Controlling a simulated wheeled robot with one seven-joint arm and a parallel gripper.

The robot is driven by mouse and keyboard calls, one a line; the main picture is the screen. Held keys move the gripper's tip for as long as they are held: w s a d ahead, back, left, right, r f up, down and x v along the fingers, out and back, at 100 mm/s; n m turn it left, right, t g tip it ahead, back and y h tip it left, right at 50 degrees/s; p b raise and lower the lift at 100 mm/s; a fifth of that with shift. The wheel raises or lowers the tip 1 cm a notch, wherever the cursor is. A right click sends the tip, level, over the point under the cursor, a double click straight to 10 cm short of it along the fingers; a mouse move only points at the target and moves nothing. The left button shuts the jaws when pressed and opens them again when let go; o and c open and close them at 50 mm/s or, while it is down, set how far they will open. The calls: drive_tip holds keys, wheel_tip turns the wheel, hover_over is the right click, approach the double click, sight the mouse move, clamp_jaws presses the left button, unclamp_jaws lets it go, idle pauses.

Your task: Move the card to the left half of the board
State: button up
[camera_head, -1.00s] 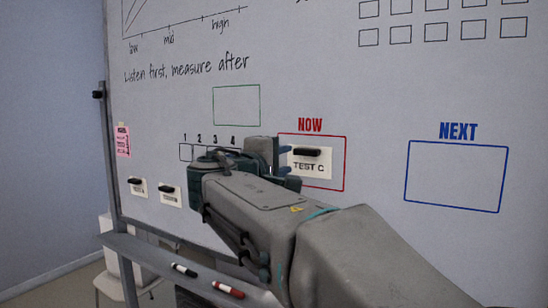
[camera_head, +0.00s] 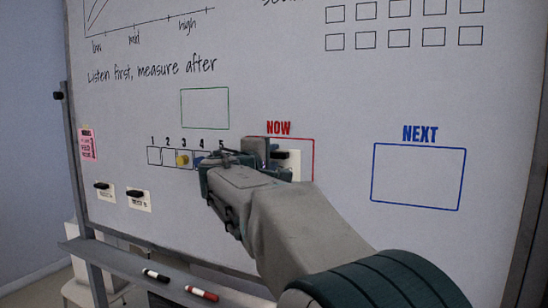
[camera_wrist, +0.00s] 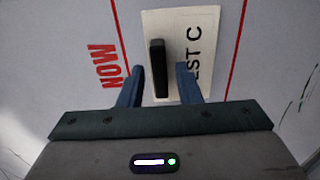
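The white TEST C card (camera_wrist: 182,50) has a black handle (camera_wrist: 158,68) and sits on the whiteboard (camera_head: 250,60) inside the red NOW box (camera_head: 313,160). In the head view the card (camera_head: 293,166) is partly hidden by my gripper (camera_head: 270,160). In the wrist view my gripper (camera_wrist: 158,85) is open. Its two blue fingers stand on either side of the black handle, with a gap visible on each side. Whether the fingers reach the board surface I cannot tell.
Two small cards with black handles (camera_head: 104,191) (camera_head: 138,200) are low on the board's left. A numbered strip (camera_head: 154,156) holds a yellow magnet (camera_head: 182,159). The blue NEXT box (camera_head: 417,177) and green box (camera_head: 205,108) are empty. A tray (camera_head: 125,262) below carries two markers.

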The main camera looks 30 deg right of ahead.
clamp_jaws()
drive_tip(key=shift+f+b, duration=0.1)
drive_tip(key=shift+b, duration=0.25)
drive_tip(key=shift+s+a, duration=0.1)
drive_tip(key=shift+a, duration=0.1)
drive_tip(key=b+v, duration=0.2)
drive_tip(key=v, duration=0.4)
drive_tip(key=shift+s+a+b, duration=0.2)
drive_tip(key=shift+b, duration=0.15)
idle(1.3)
idle(0.4)
